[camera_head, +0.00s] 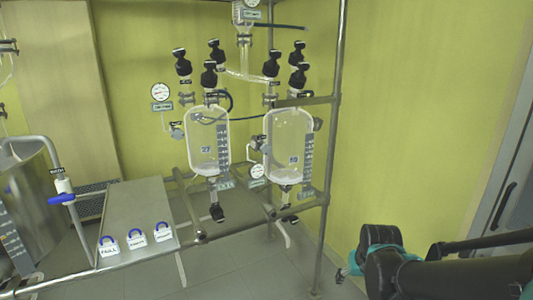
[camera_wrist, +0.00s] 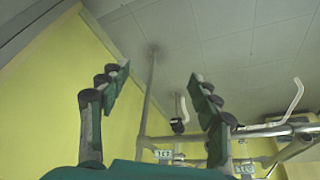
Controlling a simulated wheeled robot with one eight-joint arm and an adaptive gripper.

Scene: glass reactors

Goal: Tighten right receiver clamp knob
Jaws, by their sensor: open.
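The right receiver (camera_head: 282,138) is a clear glass vessel on the metal frame in the head view. A small grey knob-like part (camera_head: 318,124) sits at its upper right edge, and another grey part shows at its left. I cannot tell surely which is the clamp knob. The left receiver (camera_head: 207,150) hangs beside it. My gripper (camera_wrist: 158,82) is open and empty in the wrist view, its two green and dark fingers apart. In the head view my arm is at the lower right, well apart from the receivers. No clamp knob is clear in the wrist view.
A metal upright (camera_head: 334,150) stands right of the receivers. Black-capped valves (camera_head: 298,55) rise above them. A steel bench (camera_head: 140,215) with blue-handled padlocks is at left. The yellow wall (camera_head: 430,110) is behind; the floor between upright and arm is clear.

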